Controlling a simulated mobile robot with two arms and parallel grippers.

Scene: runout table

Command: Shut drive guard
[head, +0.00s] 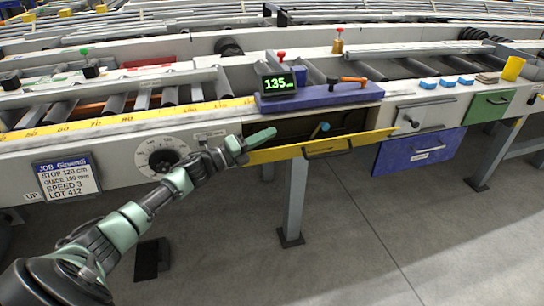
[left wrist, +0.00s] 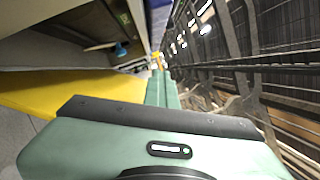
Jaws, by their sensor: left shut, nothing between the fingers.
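The yellow panel (head: 365,141), which looks like the drive guard, stands out from the table front below a dark open recess (head: 290,130). It has a handle on its front edge. A blue-ended part (head: 320,128) shows inside the recess. My left gripper (head: 268,134) is shut and empty, its pale green fingers pointing right near the panel's left end. I cannot tell whether they touch. In the left wrist view, the panel (left wrist: 38,90) lies left of the fingers (left wrist: 162,90), with the recess above it. My right gripper is not in view.
A purple ledge (head: 320,96) with a 135 display and an orange-handled tool sits above the recess. A blue panel (head: 420,152) and a green drawer front (head: 487,106) are to the right. A table leg (head: 294,200) stands below.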

